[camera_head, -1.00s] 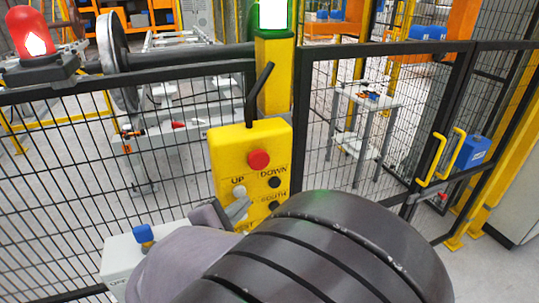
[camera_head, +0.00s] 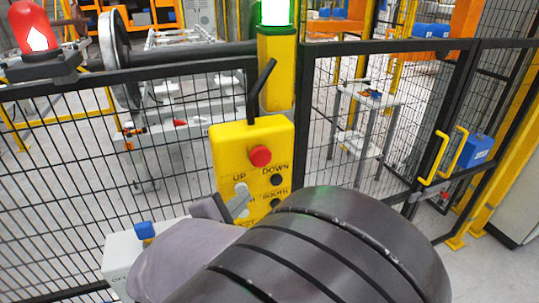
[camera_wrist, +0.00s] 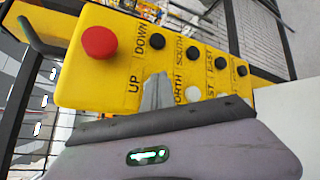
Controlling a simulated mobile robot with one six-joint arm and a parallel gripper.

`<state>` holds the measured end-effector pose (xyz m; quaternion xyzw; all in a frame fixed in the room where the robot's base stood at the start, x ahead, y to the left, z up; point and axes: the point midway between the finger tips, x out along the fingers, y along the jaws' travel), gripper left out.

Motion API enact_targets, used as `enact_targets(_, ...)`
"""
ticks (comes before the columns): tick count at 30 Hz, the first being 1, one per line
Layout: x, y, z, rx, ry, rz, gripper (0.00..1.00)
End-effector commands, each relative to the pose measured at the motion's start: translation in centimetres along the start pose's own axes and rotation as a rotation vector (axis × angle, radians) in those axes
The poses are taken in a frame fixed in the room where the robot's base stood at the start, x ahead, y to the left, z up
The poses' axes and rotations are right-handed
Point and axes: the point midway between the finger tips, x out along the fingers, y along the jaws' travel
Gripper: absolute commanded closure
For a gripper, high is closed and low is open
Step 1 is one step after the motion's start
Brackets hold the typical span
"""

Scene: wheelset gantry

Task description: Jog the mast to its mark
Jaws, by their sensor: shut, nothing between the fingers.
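A yellow pendant (camera_head: 228,150) with a red stop button (camera_head: 260,155) hangs by the fence. Its buttons are labelled UP, DOWN, SOUTH and others. In the head view the white UP button (camera_head: 241,187) shows just above my gripper (camera_head: 239,202). In the wrist view my gripper (camera_wrist: 156,88) is shut and empty, its tips over the spot beside the UP label, hiding that button. I cannot tell whether the tips touch it. The black DOWN button (camera_wrist: 157,41) and the white NORTH button (camera_wrist: 193,94) are uncovered. I cannot make out the mast or its mark.
A black mesh fence (camera_head: 75,150) runs behind the pendant, with a wheelset (camera_head: 120,62) beyond it. A red beacon (camera_head: 30,30) sits on the left. A yellow post (camera_head: 277,75) carries a lamp. A grey box with a blue knob (camera_head: 144,230) stands at lower left.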

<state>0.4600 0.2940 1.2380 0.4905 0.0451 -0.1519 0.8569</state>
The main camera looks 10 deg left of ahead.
Motion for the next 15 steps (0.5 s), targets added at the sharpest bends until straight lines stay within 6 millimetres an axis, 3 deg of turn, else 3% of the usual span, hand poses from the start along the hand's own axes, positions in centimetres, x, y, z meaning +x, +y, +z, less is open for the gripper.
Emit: enact_targets(15,0.38,0.23,-0.27,-0.001,0.000,0.000,1.00)
